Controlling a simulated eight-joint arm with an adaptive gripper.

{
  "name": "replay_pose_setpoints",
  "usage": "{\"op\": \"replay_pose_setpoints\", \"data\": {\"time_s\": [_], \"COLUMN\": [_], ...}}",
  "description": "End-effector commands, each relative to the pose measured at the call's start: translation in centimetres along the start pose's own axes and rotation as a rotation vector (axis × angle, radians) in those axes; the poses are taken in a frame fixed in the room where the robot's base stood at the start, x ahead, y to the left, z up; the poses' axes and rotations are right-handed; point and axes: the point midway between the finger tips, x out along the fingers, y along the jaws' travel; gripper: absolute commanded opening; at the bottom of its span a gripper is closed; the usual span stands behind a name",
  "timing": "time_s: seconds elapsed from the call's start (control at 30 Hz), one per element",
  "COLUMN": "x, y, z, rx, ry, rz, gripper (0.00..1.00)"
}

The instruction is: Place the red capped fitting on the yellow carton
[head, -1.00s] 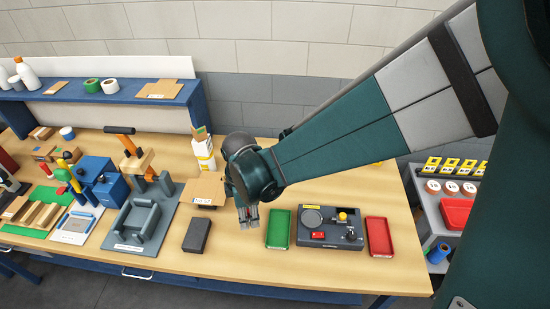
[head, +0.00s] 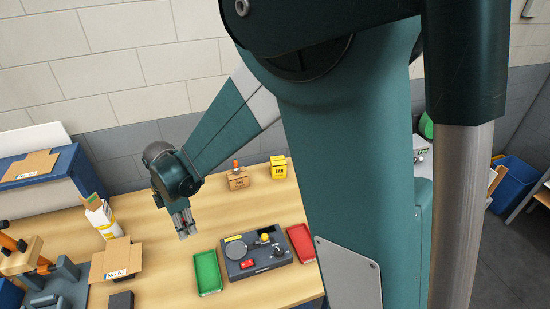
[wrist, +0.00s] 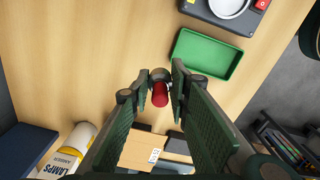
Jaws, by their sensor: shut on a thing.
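The red capped fitting (wrist: 160,94) shows in the wrist view between my fingertips, its red end facing the camera. My gripper (wrist: 158,88) is shut on it. In the head view my gripper (head: 186,230) points down above the table, behind the green tray and left of the yellow carton. The fitting is too small there to make out clearly. The yellow carton (head: 278,170) stands upright at the back of the table, with a dark label on its front. It is apart from my gripper and is not seen in the wrist view.
A brown box (head: 237,182) with an orange-topped item stands beside the carton. A green tray (head: 208,272), a dark control panel (head: 255,252) and a red tray (head: 301,243) are in front. An open cardboard box (head: 117,258) and a white-yellow container (head: 103,218) are at left.

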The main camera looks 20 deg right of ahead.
Motion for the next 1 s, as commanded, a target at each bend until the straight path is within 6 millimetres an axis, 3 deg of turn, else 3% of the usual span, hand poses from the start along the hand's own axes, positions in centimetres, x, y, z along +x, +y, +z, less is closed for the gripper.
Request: {"op": "replay_pose_setpoints", "data": {"time_s": [0.5,1.0], "x": [-2.2,-4.2], "y": [8.8,14.4], "z": [12.6,27.0], "rx": [0.058,0.110], "ry": [0.000,0.000], "rz": [0.001,0.002], "gripper": [0.07,0.07]}}
